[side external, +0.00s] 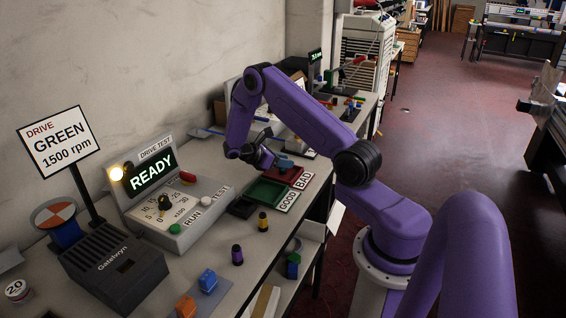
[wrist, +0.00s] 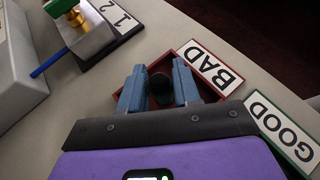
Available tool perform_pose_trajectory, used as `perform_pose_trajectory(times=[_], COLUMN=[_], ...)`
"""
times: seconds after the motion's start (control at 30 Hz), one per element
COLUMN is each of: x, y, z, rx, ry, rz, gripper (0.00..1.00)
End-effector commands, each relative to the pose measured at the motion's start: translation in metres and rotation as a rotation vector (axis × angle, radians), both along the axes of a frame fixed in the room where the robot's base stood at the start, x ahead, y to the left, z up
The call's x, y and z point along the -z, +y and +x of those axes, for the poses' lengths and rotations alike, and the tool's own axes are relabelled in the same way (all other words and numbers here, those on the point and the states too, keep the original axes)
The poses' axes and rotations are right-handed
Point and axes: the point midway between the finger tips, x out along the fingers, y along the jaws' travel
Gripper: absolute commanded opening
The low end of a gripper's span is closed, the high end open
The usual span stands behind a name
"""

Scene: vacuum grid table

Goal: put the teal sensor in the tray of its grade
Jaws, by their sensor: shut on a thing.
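My gripper (side external: 284,163) is above the red tray (side external: 297,182) beside the BAD card (side external: 302,178). In the wrist view its two blue fingers (wrist: 159,88) are shut on a dark, round-ended piece (wrist: 161,86), which I take for the sensor. Its teal colour does not show, and the side view hides it. The red tray (wrist: 190,50) lies beneath it with the BAD card (wrist: 216,66) alongside. The green tray (side external: 262,191) with the GOOD card (side external: 287,201) is just nearer the side camera. Whether the piece touches the tray I cannot tell.
A drive tester (side external: 180,205) reads READY, beside a sign (side external: 60,143) saying DRIVE GREEN 1500 rpm. A dark tray (side external: 242,208) is next to the green one. A yellow-banded piece (side external: 263,222), a purple piece (side external: 237,255) and blue and orange blocks stand toward the front.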

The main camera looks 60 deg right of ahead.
Motion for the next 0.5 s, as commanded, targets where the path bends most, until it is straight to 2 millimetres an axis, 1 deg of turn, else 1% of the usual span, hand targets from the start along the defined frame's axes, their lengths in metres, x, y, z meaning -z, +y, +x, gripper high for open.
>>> perform_pose_trajectory(times=[0.07,0.43,0.47,0.5], x=[0.0034,0.0063,0.0067,0.0063], y=[-0.0001,0.0001,0.0001,0.0001], z=[0.0001,0.0003,0.0003,0.0004], rx=[0.000,-0.001,-0.001,0.000], ry=[0.000,0.000,0.000,-0.002], rz=[0.000,0.000,0.000,0.000], gripper=[0.00,0.00,0.35,0.48])
